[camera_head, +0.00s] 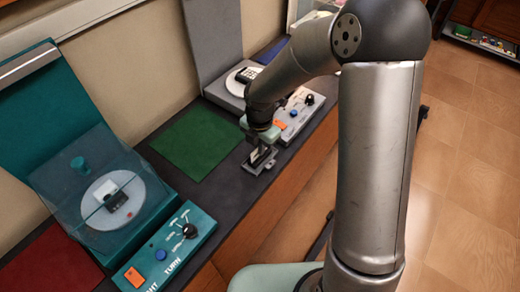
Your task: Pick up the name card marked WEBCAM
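My gripper (261,162) points down at the dark counter, near its front edge, just right of the green mat. A small pale and dark shape shows at its fingers; I cannot tell whether it is a card or part of the gripper, nor whether the fingers are open or shut. No lettering reading WEBCAM is legible, so I cannot pick out the name card. A small white piece (106,188) lies beside a black object (117,202) on the white turntable (102,221) under a clear cover at left.
The green mat (200,141) is bare. A teal control panel (173,245) with a knob and buttons stands at the front left, by a red mat (53,262). Behind my gripper are a grey control panel (299,112) and a second turntable (238,88) bearing a dark device (249,74).

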